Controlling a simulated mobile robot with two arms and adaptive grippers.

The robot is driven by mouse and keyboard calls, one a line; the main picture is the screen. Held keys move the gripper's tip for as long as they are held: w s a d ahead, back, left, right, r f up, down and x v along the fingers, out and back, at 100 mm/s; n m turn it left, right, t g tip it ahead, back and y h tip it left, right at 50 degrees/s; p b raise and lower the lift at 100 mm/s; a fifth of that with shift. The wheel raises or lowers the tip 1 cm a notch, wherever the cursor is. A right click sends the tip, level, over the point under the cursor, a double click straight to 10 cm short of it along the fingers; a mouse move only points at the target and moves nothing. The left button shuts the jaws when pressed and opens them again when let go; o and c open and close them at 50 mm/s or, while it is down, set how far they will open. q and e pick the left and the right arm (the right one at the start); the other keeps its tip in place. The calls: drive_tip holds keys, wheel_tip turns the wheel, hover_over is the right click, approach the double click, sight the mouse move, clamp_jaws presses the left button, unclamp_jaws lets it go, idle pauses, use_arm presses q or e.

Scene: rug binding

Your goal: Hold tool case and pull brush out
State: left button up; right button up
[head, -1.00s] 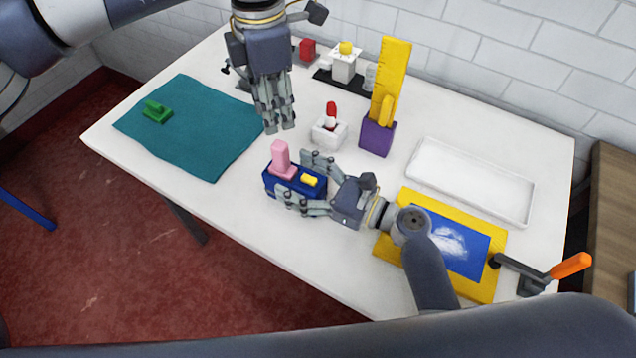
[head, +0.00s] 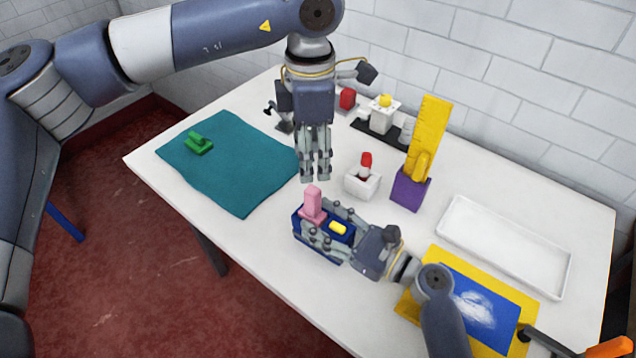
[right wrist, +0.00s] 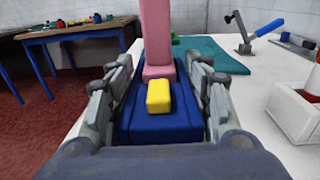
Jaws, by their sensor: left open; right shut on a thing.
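The tool case is a dark blue box (head: 299,227) near the table's front edge; it also shows in the right wrist view (right wrist: 160,130). A pink upright handle with a wider foot, which I take for the brush (head: 313,203), stands in its left part. A yellow block (head: 339,228) sits on the case beside it. My right gripper (head: 317,220) is shut on the case, with fingers along both sides. My left gripper (head: 315,178) is open and empty, pointing down, with its fingertips just above the pink handle. I cannot tell the exact gap.
A teal mat (head: 235,175) with a green piece (head: 199,144) lies to the left. A white holder with a red-topped tool (head: 361,184), a purple block with a yellow tool (head: 410,190) and a white tray (head: 500,250) stand to the right. A yellow-framed blue board (head: 485,305) is near my right arm.

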sight(312, 189)
use_arm(q)
drive_tip(key=m, duration=0.8)
drive_tip(key=shift+f+m, duration=0.1)
drive_tip(key=shift+m, duration=0.3)
wheel_tip(312, 189, down, 12)
clamp_jaws()
drive_tip(key=c, duration=1.1)
unclamp_jaws()
clamp_jaws()
drive_tip(key=shift+r, duration=4.3)
